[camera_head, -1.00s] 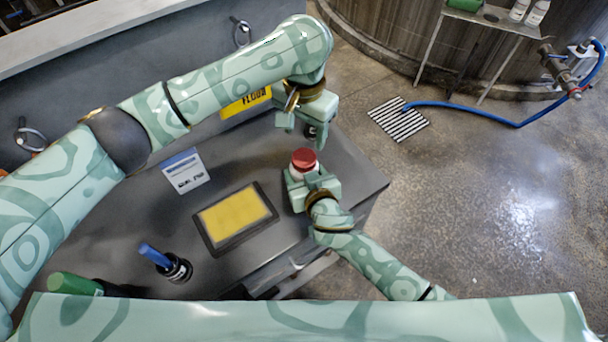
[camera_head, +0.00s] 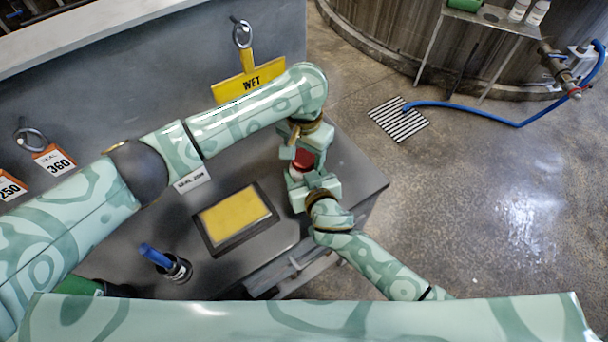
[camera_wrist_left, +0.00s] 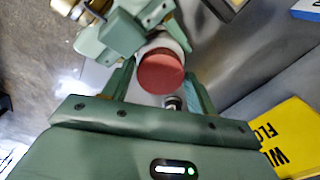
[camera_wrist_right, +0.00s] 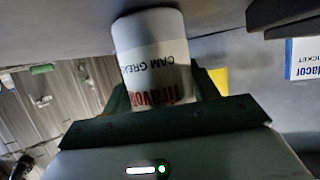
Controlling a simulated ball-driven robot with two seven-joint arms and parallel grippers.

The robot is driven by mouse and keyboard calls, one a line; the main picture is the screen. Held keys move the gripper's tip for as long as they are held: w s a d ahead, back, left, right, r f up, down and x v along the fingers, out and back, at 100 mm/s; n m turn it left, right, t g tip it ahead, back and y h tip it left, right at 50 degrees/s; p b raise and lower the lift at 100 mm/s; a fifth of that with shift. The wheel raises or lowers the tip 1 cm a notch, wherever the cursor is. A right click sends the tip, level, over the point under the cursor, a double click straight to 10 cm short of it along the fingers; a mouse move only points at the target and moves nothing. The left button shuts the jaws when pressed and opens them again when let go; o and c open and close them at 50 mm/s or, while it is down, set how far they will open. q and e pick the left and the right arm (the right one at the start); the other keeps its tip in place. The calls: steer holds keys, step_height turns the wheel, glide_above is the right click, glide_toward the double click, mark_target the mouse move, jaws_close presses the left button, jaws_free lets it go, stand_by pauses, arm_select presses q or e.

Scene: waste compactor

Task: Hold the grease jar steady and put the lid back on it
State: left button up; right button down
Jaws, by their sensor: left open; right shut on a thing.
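The white grease jar (camera_wrist_right: 150,48) stands upright on the dark bench top; its label shows in the right wrist view. My right gripper (camera_head: 309,184) is shut on the jar's body from the near side. The red lid (camera_head: 303,159) is on top of the jar, and it also shows in the left wrist view (camera_wrist_left: 160,72). I cannot tell whether it is seated tight. My left gripper (camera_wrist_left: 157,80) is open above the jar, its fingers on either side of the lid with apparent gaps. The jar's mouth is hidden by the lid.
A yellow pad in a dark frame (camera_head: 236,218) lies left of the jar. A black cup with a blue-handled tool (camera_head: 177,268) stands at lower left. A yellow wet-floor sign (camera_head: 243,86) hangs on the grey wall behind. The bench's right end is clear.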

arm_select(q)
steer(key=c, duration=0.8)
steer(key=o, duration=1.1)
steer(key=shift+r, duration=0.15)
steer(key=shift+r, duration=2.15)
steer(key=shift+c, duration=0.5)
